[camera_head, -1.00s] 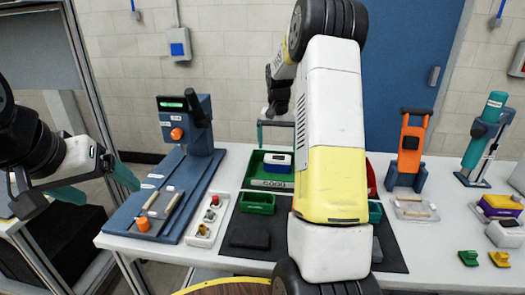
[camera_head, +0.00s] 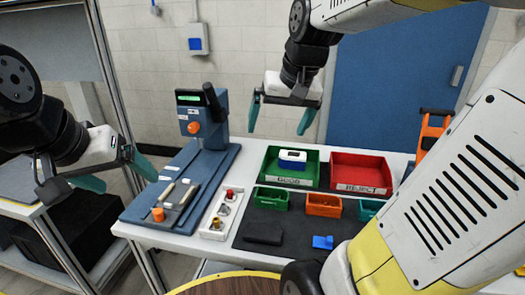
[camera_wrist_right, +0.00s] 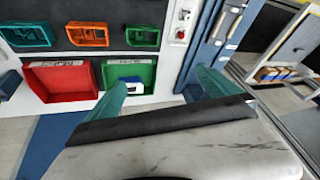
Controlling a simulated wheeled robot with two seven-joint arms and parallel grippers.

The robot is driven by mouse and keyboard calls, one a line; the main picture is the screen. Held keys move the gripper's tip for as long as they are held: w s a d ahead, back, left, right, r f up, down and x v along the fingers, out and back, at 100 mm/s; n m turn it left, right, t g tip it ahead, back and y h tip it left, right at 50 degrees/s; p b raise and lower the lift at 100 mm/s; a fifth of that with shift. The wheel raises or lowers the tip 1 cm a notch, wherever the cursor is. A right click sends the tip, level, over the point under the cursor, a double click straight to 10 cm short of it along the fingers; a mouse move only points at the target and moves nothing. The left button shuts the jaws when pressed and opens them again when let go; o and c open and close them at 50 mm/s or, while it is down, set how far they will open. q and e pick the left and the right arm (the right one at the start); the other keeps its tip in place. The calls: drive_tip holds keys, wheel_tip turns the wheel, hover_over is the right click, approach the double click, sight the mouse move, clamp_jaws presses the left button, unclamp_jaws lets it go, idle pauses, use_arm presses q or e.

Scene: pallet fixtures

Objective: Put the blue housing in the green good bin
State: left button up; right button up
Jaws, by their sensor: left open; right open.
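In the right wrist view the housing (camera_wrist_right: 134,88) also lies in the good bin (camera_wrist_right: 145,71). My right gripper (camera_head: 279,122) is open and empty, raised above and behind the bin, apart from the housing. My left gripper (camera_head: 125,175) is open and empty at the left, beside the blue press fixture.
A red reject bin (camera_head: 360,188) stands right of the good bin. Small green (camera_head: 271,197) and orange (camera_head: 323,204) trays sit in front on a dark mat. The blue press fixture (camera_head: 205,130) stands left. A blue part (camera_head: 322,242) lies on the mat.

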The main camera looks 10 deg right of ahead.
drive_tip(key=s+a+f+n+t+y, duration=0.1)
drive_tip(key=s+a, duration=0.3)
drive_tip(key=s, duration=0.6)
drive_tip(key=shift+f+n, duration=0.4)
drive_tip(key=shift+f, duration=0.3)
